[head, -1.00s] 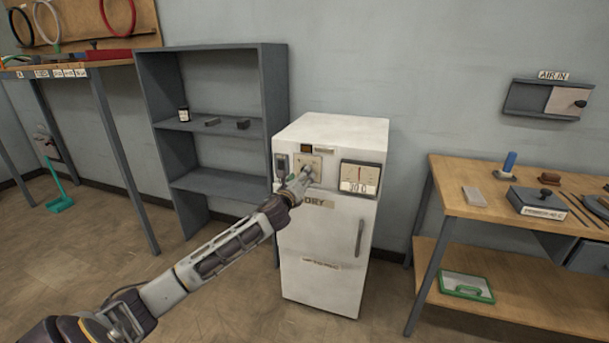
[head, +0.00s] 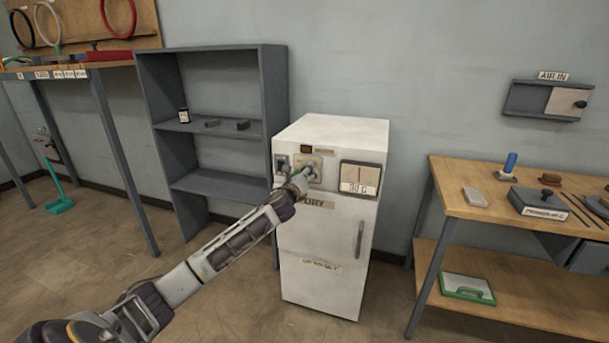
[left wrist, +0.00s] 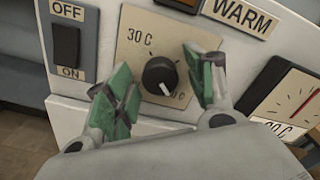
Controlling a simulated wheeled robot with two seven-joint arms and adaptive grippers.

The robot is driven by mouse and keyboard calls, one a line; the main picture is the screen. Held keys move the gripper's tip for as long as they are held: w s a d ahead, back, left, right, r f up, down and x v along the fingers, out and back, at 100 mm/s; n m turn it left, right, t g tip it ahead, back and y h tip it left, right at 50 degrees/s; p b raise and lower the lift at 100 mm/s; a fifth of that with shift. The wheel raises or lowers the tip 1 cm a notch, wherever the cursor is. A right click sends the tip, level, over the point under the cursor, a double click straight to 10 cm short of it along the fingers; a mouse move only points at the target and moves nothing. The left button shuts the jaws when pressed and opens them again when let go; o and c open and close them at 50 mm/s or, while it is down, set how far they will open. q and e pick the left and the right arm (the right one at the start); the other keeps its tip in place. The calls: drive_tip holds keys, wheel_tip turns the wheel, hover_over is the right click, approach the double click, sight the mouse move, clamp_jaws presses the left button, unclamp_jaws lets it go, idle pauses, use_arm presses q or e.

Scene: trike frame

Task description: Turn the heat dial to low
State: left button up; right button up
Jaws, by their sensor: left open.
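The heat dial (left wrist: 160,76) is a round black knob on a beige plate on the white cabinet's front. A white mark on it points down and slightly right. "30 C" is printed at the plate's upper left; a lower-right label is partly hidden. My left gripper (left wrist: 161,82) is open, its green-padded fingers on either side of the knob, with gaps visible between pads and knob. In the head view my left gripper (head: 298,178) is at the panel and partly covers the dial plate (head: 316,160). My right gripper is not in view.
The white cabinet (head: 325,245) has an OFF/ON switch (left wrist: 66,45) left of the dial, a "WARM" label (left wrist: 243,17) above right, and a gauge (left wrist: 290,98) on the right. A grey shelf (head: 213,117) stands left, a wooden workbench (head: 450,205) right.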

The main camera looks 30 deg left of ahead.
use_arm(q)
drive_tip(key=c, duration=1.1)
drive_tip(key=shift+o, duration=0.2)
